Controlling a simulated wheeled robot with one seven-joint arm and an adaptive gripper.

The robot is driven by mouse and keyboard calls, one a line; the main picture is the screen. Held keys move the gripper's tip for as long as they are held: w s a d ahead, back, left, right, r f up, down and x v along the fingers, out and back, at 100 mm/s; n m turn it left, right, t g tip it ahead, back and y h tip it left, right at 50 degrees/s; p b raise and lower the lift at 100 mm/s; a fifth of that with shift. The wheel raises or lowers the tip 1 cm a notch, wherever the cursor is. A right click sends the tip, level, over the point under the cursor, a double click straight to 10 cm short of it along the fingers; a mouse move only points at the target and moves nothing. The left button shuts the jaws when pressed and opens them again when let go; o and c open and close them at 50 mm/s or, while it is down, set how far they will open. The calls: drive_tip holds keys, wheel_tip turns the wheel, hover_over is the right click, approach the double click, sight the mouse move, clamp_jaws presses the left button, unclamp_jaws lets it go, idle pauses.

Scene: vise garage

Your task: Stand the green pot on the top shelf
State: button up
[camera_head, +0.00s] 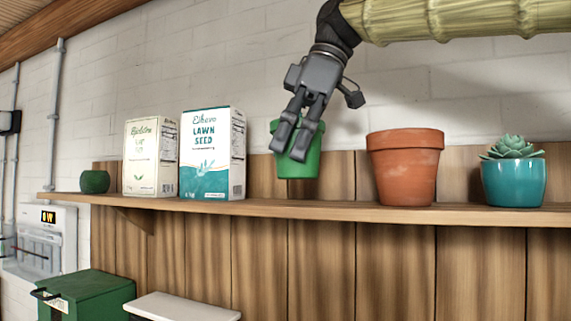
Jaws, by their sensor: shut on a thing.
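The green pot (311,160) is held in my gripper (296,138), which reaches down from the upper right. My gripper is shut on the pot, with its fingers in front of the pot and covering part of it. The pot looks upright. Its base appears just above the wooden shelf (300,209), but I cannot tell whether it touches. The pot is between the lawn seed box on the left and a terracotta pot on the right.
On the shelf are a small green pot (95,181), a cream box (150,157), the lawn seed box (212,153), the terracotta pot (404,167) and a teal pot with a succulent (514,182). A green bin (88,297) and a white lid (180,307) are below.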

sight(290, 147)
drive_tip(key=w+p, duration=0.1)
drive_tip(key=w, duration=0.2)
drive_tip(key=shift+a+r, duration=0.1)
drive_tip(key=shift+r, duration=0.05)
drive_tip(key=shift+w+a+p, duration=0.25)
drive_tip(key=shift+w+p, duration=0.4)
drive_tip(key=shift+w+a+f, duration=0.1)
drive_tip(key=shift+w+f, duration=0.2)
drive_tip(key=shift+w, duration=0.35)
drive_tip(key=shift+w+r+p, duration=0.1)
drive_tip(key=shift+w+p, duration=0.35)
drive_tip(key=shift+w, duration=0.05)
wheel_tip(290, 147, down, 2)
drive_tip(key=shift+s+p, duration=0.1)
drive_tip(key=shift+p, duration=0.45)
drive_tip(key=shift+f+p, duration=0.35)
drive_tip(key=shift+f, duration=0.55)
drive_tip(key=o, duration=1.4)
drive_tip(key=shift+f, duration=0.1)
